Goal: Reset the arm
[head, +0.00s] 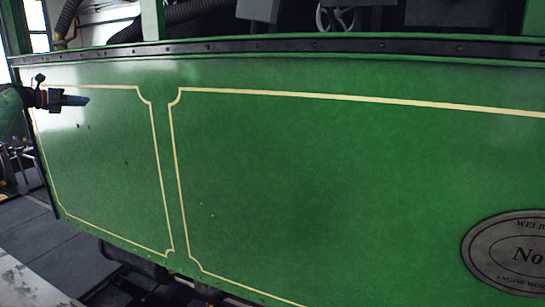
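My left gripper (74,100) shows at the left edge of the head view, pointing right in front of the green side panel (330,180) of the tram. Its fingers look like one narrow bluish-grey shape, and I cannot make out a gap between them. No object shows at its tips. Part of my green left arm (10,108) comes in behind it at the left edge. My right gripper and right arm are out of view.
The tram's green panel with cream lining fills most of the view. An oval nameplate (510,253) is at lower right. A dark rail (300,46) runs along the panel's top, with a small handwheel (335,18) and hoses behind. Grey floor (35,235) shows at lower left.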

